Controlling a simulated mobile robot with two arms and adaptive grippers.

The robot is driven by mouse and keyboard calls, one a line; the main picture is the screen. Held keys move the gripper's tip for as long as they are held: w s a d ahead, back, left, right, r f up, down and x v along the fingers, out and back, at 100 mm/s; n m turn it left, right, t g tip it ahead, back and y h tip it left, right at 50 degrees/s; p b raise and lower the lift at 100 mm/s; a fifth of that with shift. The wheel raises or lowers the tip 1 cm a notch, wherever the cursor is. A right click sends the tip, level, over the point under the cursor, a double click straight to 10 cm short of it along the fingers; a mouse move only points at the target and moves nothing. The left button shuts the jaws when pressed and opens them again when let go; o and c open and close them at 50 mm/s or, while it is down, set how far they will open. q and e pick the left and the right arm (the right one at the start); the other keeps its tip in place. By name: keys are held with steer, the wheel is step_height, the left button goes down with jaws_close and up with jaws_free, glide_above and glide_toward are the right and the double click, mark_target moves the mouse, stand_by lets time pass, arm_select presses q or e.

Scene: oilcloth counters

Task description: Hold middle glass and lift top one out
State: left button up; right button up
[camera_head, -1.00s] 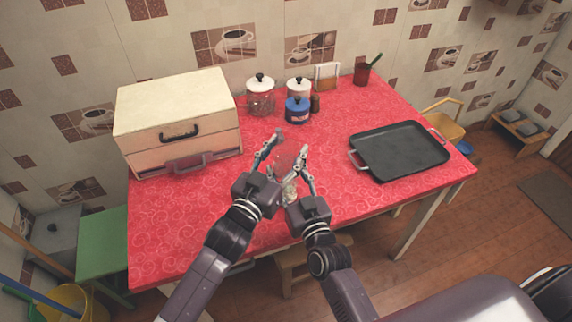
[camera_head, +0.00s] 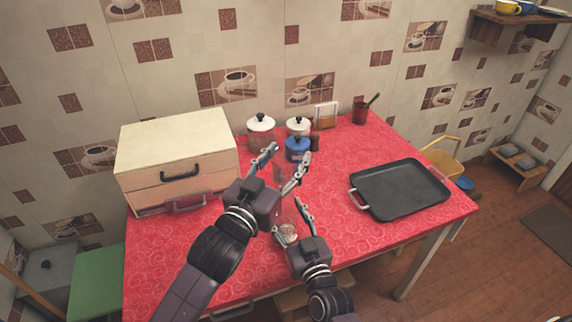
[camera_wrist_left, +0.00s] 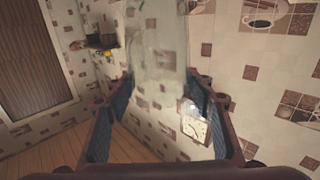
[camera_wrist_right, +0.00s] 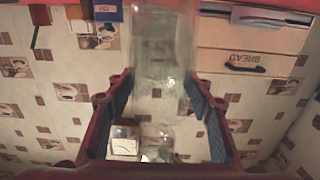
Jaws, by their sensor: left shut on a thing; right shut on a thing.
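My left gripper (camera_head: 286,160) is the higher one, shut on a clear top glass (camera_wrist_left: 155,45) that is faint in the head view. In the left wrist view this glass stands between the two fingers. My right gripper (camera_head: 291,220) is lower, shut on clear glass over the front of the red table. In the right wrist view the glass it holds, the middle glass (camera_wrist_right: 160,65), passes between the fingers. The transparent walls blur together, so I cannot tell where each rim lies or whether the glasses still overlap.
A cream bread box (camera_head: 175,160) stands at the left. Lidded jars (camera_head: 261,135) and a blue jar (camera_head: 297,150) stand behind my grippers. A black tray (camera_head: 400,188) lies at the right. The red tabletop (camera_head: 330,170) is bare between the jars and the tray.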

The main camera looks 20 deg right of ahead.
steer(key=o, duration=1.4)
